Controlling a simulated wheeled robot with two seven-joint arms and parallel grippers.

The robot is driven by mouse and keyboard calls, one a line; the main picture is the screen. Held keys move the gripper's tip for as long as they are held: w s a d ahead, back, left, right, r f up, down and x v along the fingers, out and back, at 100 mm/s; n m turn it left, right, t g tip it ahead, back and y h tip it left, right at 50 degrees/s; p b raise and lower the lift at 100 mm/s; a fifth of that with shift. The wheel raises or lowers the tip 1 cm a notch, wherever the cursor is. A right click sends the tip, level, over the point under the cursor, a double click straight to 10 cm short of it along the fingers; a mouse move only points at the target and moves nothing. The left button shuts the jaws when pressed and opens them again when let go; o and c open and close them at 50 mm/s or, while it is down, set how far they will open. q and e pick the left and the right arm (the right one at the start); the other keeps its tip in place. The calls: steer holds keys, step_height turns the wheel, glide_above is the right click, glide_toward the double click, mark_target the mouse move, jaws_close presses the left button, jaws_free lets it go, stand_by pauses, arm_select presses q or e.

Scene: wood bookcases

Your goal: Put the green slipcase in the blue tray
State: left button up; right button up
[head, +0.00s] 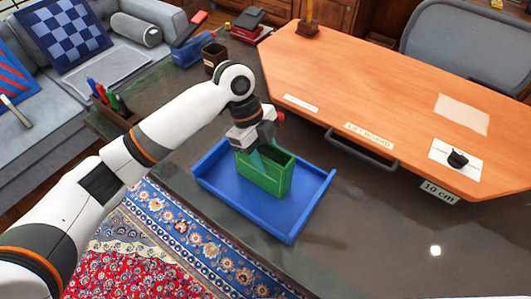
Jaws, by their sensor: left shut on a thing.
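The green slipcase (272,176) is an open-topped box, upright, within the outline of the blue tray (300,221). I cannot tell whether its base touches the tray floor. The blue tray is shallow with low walls and lies on the dark table. My left gripper (257,148) is shut on the slipcase at its left upper side; the fingertips are partly hidden. My right gripper is not in view.
An orange wooden board (380,85) with a dark handle lies behind the tray. A pen holder (112,104) and a brown cup (214,58) stand at the left back. The dark table (400,240) is clear to the right of the tray.

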arm_select(q)
steer(key=o, duration=1.1)
steer(key=shift+c, duration=0.2)
steer(key=v, duration=1.2)
steer(key=shift+r+b, duration=0.15)
steer(key=shift+b, duration=0.2)
steer(key=shift+d, duration=0.15)
